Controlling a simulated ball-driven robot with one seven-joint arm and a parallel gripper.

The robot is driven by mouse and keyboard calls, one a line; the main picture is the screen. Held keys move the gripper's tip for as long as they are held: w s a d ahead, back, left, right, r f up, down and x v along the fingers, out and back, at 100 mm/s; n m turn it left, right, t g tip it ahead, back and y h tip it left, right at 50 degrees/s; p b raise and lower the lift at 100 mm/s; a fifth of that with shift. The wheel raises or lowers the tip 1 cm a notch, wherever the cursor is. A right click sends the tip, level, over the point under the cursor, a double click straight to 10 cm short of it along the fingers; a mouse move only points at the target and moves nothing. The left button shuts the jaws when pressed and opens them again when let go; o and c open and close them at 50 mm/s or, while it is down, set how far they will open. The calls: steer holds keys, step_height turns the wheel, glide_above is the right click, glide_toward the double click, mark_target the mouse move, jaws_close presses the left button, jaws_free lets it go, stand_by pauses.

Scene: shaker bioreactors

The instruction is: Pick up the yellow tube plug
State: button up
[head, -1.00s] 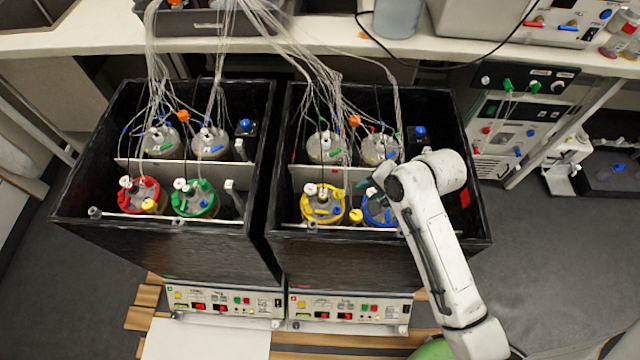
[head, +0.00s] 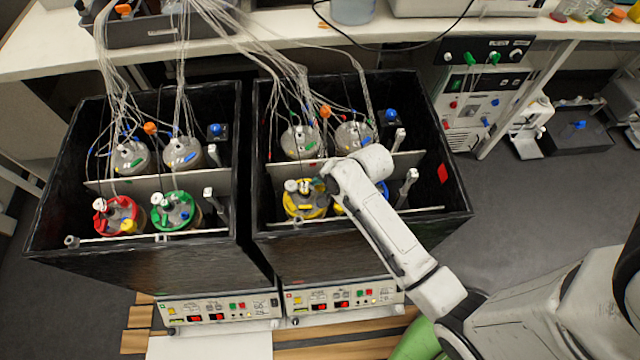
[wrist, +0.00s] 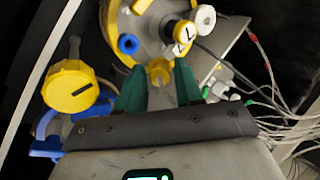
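A small yellow plug (wrist: 160,72) shows in the wrist view at the near edge of the yellow-ringed bioreactor lid (wrist: 128,22). My gripper (wrist: 160,78) has its two green fingers apart, one on each side of this plug; whether they touch it I cannot tell. In the head view my gripper (head: 321,182) is over the right side of the yellow-ringed bioreactor (head: 292,207), in the right black box. My wrist hides the plug there. A larger yellow cap (wrist: 70,87) with a dark slot stands left of my fingers in the wrist view.
The lid also carries a blue port (wrist: 128,44), a yellow-and-white cap (wrist: 184,30) and a white cap (wrist: 205,16). Thin tubes (wrist: 290,125) run at the right. A blue-ringed bioreactor (head: 383,188) is partly hidden by my arm. The box's front wall (head: 340,240) is close by.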

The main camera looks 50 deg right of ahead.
steer(key=shift+w+f, duration=0.25)
steer(key=shift+f, duration=0.2)
steer(key=shift+c, duration=0.5)
jaws_close()
